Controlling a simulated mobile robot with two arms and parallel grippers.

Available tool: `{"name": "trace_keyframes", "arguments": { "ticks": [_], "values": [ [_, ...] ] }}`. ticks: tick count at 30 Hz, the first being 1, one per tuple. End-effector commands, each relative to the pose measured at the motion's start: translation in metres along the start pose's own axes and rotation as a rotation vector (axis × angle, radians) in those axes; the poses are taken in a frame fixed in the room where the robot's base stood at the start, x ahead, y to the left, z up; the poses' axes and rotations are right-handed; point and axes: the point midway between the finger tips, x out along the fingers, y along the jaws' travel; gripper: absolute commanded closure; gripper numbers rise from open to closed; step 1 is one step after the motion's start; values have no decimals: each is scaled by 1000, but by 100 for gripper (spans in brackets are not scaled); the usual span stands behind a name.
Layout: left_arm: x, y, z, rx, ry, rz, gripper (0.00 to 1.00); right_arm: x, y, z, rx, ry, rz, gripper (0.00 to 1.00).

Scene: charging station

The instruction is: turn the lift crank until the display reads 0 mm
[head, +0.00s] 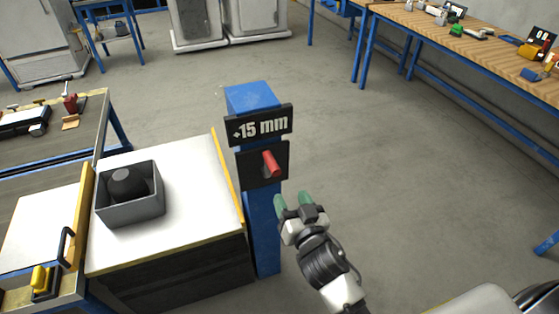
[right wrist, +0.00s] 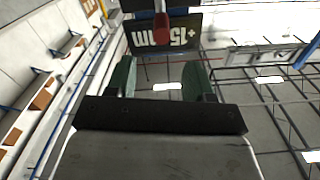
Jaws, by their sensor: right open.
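The lift crank has a red handle (head: 271,164) on a dark plate (head: 252,172) on the front of a blue post (head: 264,230). The display (head: 260,127) above it reads +15 mm. My right gripper (head: 293,201) is open and empty, below and slightly right of the red handle, apart from it. In the right wrist view the red handle (right wrist: 162,30) shows above and between the green fingertips (right wrist: 158,76), with the display (right wrist: 165,38) behind it, upside down. My left gripper is not in view.
A white-topped lift table (head: 190,200) with a yellow edge stands left of the post and bears a grey bin (head: 130,213) with a dark round object (head: 125,184) in it. Workbenches (head: 465,40) line the right. The floor right of the post is clear.

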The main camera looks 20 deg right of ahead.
Motion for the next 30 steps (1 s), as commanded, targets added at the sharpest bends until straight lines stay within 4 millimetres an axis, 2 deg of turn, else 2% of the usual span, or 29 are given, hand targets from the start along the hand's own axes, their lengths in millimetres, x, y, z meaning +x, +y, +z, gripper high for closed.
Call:
{"name": "trace_keyframes", "arguments": {
  "ticks": [8,12,18,23,30],
  "values": [
    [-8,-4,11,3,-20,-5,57,42,0,-2,-2,2,-1,47],
    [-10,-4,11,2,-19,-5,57,68,0,-2,-3,1,-1,47],
    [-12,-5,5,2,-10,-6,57,96,0,0,-1,0,-1,47],
    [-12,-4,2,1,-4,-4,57,105,0,0,-1,-1,-1,47],
    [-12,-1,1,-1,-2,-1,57,106,0,0,0,-1,-1,47]
  ]
}}
